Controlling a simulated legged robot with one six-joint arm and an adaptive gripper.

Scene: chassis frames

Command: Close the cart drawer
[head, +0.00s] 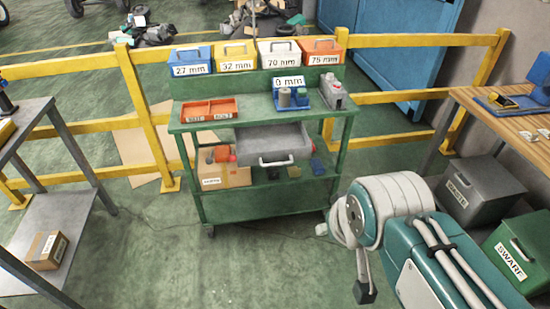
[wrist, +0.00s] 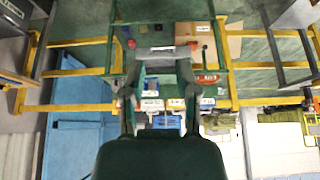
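The green cart (head: 255,195) stands in the middle of the head view. Its grey drawer (head: 272,145) is pulled out toward me below the worktop, with a light bar handle (head: 276,161) on its front. In the wrist view, which looks upside down, the grey drawer (wrist: 160,53) shows between and beyond my fingers. My gripper (wrist: 158,74) has its two fingers spread apart with nothing held between them. In the head view my arm comes in from the lower right, and its end is in front and right of the cart, apart from the drawer.
On the worktop are an orange tray (head: 208,109), a blue holder (head: 291,100) and a grey device (head: 333,93). Labelled bins line the upper shelf. A cardboard box (head: 224,175) sits below. A yellow rail (head: 150,120) runs behind; benches flank both sides. Floor before the cart is clear.

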